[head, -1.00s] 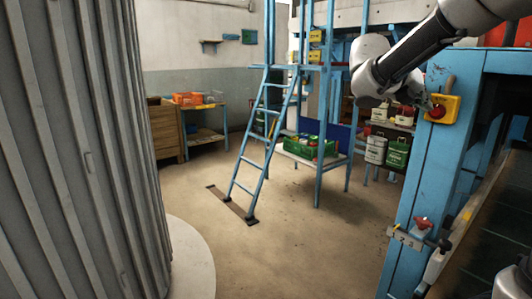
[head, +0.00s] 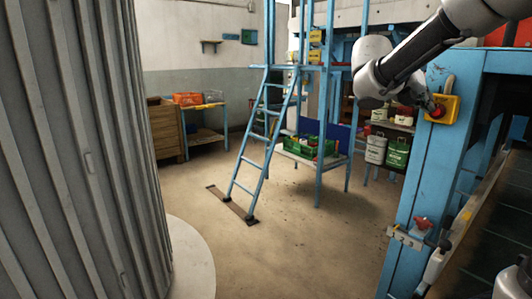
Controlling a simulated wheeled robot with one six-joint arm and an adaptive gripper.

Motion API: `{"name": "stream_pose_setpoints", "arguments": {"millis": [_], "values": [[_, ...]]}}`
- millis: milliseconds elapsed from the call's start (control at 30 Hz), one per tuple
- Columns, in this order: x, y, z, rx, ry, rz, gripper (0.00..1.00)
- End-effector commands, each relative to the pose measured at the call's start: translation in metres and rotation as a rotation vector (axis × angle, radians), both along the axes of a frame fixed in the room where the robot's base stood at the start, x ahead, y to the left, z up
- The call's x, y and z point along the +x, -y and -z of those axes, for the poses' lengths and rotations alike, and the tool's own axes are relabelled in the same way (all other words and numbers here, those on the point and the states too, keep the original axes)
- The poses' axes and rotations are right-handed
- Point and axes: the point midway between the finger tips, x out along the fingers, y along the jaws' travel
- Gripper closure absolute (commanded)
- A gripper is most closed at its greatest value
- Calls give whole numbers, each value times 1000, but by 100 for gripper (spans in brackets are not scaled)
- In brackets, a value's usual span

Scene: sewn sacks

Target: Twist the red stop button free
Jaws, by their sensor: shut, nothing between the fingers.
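A dark conveyor (head: 495,220) runs at the right. A blue ladder (head: 262,150) stands mid-view. A ribbed grey column (head: 70,150) fills the left. The floor between is open.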

Motion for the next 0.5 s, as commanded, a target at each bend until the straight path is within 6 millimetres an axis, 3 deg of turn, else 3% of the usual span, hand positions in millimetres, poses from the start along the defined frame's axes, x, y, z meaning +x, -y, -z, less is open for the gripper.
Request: {"name": "stream_pose_setpoints", "arguments": {"millis": [500], "values": [[-9,7,-7,0,1,1,100]]}}
